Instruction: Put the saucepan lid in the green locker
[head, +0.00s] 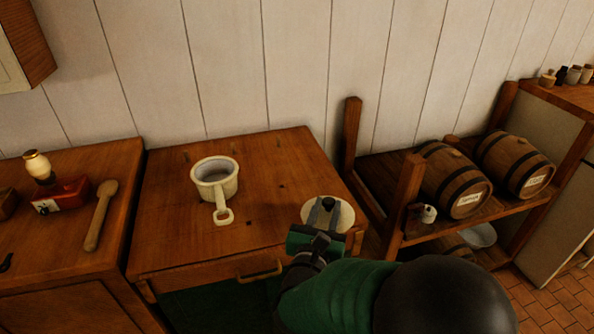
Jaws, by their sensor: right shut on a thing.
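The saucepan lid (343,213), a pale round disc with a dark knob, is at the right front corner of the wooden table. My right gripper (326,212) is shut on its knob, and its fingers cover part of the lid. I cannot tell whether the lid touches the tabletop. A cream saucepan (214,180) stands to the left on the table, open at the top, its handle towards me. A dark green surface (220,307) shows under the table; I cannot tell whether it is the green locker. My left gripper is not in view.
The wooden table (170,235) has a drawer handle in front. A left counter (60,235) holds a wooden spoon (101,215), a red box (62,195) and a brush. A low rack (450,225) with barrels (455,180) stands close on the right, its posts near my right arm.

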